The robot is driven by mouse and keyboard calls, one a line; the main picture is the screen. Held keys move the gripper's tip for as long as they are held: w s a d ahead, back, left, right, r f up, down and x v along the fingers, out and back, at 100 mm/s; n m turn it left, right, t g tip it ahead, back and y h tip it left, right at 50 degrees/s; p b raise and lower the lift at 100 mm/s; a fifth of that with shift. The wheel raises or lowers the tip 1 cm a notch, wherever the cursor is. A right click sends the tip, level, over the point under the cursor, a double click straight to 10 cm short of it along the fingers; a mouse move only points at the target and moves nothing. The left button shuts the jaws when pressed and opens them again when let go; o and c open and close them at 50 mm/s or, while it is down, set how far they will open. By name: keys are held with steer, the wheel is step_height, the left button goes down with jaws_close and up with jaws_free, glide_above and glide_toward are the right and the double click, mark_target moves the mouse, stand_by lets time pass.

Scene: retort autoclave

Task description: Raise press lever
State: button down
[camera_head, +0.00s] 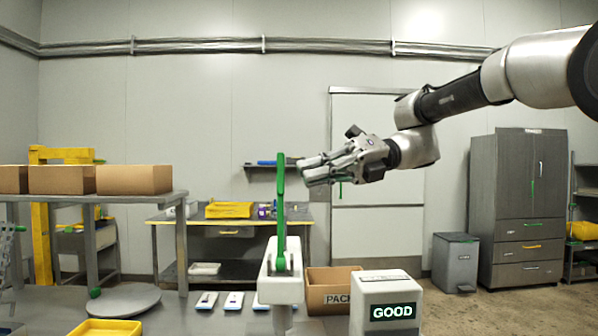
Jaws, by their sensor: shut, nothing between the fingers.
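The press lever (281,200) is a long green handle on a pale grey press body (281,278) at the front middle. The lever stands nearly upright, with its top end highest. My gripper (304,171) is to the right of the lever's upper part, with its fingers pointing left towards it. The fingers look closed and hold nothing. The fingertips appear close to the lever, but I cannot tell whether they touch it.
A box marked "GOOD" (385,303) and an open cardboard box (332,291) stand right of the press. Several small white-and-blue items (234,300), a round grey plate (122,301) and a yellow tray (105,328) lie left. Cardboard boxes (134,179) sit on a shelf.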

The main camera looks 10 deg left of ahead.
steer(key=f+v, duration=0.1)
steer(key=v, duration=0.5)
steer(key=shift+w+d, duration=0.2)
steer(key=shift+d, duration=0.15)
steer(key=shift+f, duration=0.1)
